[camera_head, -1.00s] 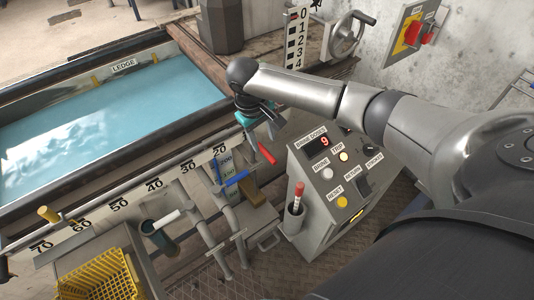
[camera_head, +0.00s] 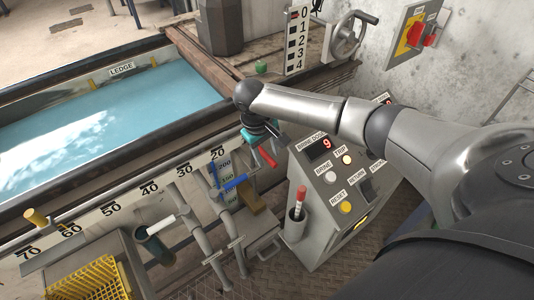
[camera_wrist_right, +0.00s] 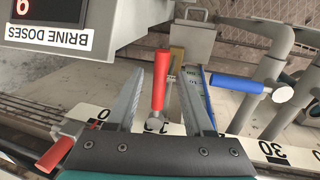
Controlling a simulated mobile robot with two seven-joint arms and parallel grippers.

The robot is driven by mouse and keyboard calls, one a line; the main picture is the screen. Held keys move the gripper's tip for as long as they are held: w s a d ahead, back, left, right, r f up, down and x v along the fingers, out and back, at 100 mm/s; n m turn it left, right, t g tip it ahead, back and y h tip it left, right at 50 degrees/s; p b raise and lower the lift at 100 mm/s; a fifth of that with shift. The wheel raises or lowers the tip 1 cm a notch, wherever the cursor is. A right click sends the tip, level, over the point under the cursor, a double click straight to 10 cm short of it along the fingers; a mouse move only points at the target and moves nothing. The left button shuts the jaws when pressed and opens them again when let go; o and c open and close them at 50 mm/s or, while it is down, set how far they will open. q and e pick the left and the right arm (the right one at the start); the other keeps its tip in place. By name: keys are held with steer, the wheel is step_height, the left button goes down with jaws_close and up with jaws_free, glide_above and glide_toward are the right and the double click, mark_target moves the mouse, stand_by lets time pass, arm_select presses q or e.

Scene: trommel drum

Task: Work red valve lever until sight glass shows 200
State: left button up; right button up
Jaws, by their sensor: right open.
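The red valve lever (camera_head: 268,158) shows just below my right gripper (camera_head: 272,140), near the 20 mark. In the right wrist view the red lever (camera_wrist_right: 161,82) stands between the two spread fingers of my right gripper (camera_wrist_right: 163,74); a grip on it does not show. The sight glass (camera_head: 228,178) carries 200, 100 and a lower mark; its level is too small to read. A blue strip beside the lever in the right wrist view appears to be this glass (camera_wrist_right: 199,90). My left gripper is out of view.
Another red handle (camera_wrist_right: 55,152) is at lower left there. The control box (camera_head: 335,175) reads 9 under brine doses. A water tank (camera_head: 110,105) lies left; a yellow basket (camera_head: 90,277) stands front left.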

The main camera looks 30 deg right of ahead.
jaws_close()
stand_by(1.3)
